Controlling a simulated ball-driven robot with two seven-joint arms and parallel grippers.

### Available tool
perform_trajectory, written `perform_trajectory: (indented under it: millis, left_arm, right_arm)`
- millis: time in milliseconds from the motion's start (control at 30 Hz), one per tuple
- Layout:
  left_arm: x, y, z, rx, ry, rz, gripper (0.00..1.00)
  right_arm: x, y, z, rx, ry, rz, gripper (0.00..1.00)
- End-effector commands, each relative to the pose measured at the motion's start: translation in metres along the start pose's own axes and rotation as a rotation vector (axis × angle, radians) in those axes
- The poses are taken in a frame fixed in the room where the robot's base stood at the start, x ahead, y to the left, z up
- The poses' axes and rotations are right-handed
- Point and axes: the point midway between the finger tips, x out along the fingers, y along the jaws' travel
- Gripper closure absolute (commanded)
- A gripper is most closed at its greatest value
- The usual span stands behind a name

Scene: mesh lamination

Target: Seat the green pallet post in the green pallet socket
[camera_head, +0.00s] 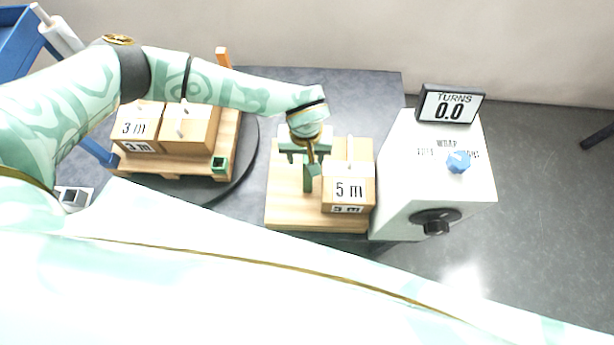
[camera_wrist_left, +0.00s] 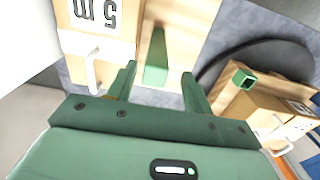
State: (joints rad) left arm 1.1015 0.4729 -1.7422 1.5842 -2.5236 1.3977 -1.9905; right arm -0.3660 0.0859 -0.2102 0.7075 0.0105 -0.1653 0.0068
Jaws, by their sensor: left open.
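The green pallet post (camera_head: 307,184) stands on the wooden board beside the 5 m box; it also shows in the left wrist view (camera_wrist_left: 156,58). My left gripper (camera_head: 312,164) is above it, open, with its fingertips (camera_wrist_left: 158,72) on either side of the post in the wrist picture. I cannot tell whether they touch it. The green pallet socket (camera_head: 220,163) is a square open tube at the near right corner of the pallet on the left, and shows in the wrist view too (camera_wrist_left: 243,78). My right gripper is not in view.
The pallet (camera_head: 185,168) carries 3 m boxes (camera_head: 139,126) with handles and rests on a dark round turntable (camera_head: 245,170). The 5 m box (camera_head: 349,188) is right of the post. A white wrap machine (camera_head: 400,190) with knobs and a "TURNS 0.0" display (camera_head: 450,106) stands further right.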

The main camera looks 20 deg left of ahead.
Motion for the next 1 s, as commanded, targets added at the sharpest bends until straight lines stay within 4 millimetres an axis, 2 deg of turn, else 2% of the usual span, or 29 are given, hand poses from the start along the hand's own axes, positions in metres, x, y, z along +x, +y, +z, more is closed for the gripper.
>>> perform_trajectory:
  millis: [33, 167, 367, 633, 800, 833, 1000]
  left_arm:
    - [0.012, 0.0, 0.001, 0.0, -0.005, -0.001, 0.49]
    - [0.025, 0.001, 0.002, 0.0, -0.007, -0.001, 0.49]
    - [0.057, 0.002, 0.002, -0.001, -0.007, -0.001, 0.49]
    - [0.058, 0.002, 0.001, 0.0, -0.002, 0.0, 0.49]
    - [0.058, 0.002, 0.001, 0.0, -0.002, 0.0, 0.96]
    - [0.058, 0.002, 0.001, 0.0, -0.002, 0.0, 1.0]
    - [0.058, 0.002, 0.001, 0.0, -0.002, 0.0, 1.0]
  right_arm:
    - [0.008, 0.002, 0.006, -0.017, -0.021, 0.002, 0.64]
    - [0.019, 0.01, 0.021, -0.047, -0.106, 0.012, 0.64]
    - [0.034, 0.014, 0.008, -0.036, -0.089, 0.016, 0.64]
    - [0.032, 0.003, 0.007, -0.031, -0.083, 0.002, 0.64]
    - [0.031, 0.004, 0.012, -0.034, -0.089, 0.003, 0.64]
    - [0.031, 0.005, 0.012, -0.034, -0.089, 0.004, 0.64]
    - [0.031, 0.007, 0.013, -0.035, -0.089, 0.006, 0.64]
